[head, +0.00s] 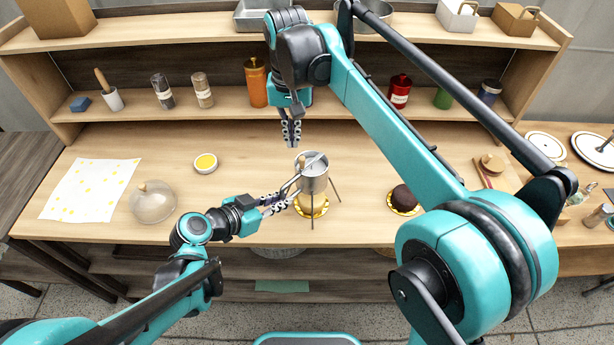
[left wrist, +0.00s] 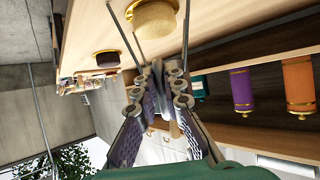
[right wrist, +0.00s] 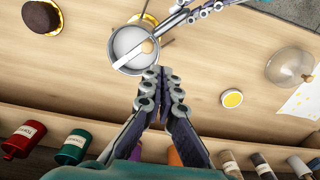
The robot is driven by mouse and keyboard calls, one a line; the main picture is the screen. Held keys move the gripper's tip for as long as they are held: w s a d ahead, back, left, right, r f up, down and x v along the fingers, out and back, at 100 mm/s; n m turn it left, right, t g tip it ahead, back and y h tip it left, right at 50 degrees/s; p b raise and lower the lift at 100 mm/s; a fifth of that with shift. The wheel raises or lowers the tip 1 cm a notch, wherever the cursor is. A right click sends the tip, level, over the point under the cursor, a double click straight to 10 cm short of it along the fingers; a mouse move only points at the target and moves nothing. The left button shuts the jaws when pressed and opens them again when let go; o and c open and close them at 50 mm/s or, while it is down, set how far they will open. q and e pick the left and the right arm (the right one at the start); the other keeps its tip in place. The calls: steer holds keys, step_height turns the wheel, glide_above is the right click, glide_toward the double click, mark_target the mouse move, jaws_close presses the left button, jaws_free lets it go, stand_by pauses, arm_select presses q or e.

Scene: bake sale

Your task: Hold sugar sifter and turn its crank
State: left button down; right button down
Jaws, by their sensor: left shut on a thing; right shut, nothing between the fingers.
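The sugar sifter (head: 314,184) is a round metal cup with a crank bar and a pale knob on top; it also shows in the right wrist view (right wrist: 127,38). Thin metal legs show beside it, over a pale cake on a gold board (head: 318,212). My left gripper (head: 283,200) is shut on the sifter's handle at its left side. My right gripper (head: 292,146) is shut and empty, behind and left of the sifter, apart from it. In the right wrist view its fingertips (right wrist: 161,72) are near the cup's rim.
A yellow-filled dish (head: 205,163), a glass dome (head: 152,202) and a spotted sheet (head: 92,190) lie to the left. A dark cake (head: 404,199) stands to the right. A shelf (head: 130,107) with jars runs along the back. The tabletop between dish and sifter is clear.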

mark_target(300, 158)
steer(key=shift+a+f, duration=0.1)
steer(key=shift+f, duration=1.6)
steer(key=shift+s+d, duration=0.25)
steer(key=shift+s, duration=0.55)
steer(key=shift+s+d, duration=0.25)
steer(key=shift+d, duration=0.5)
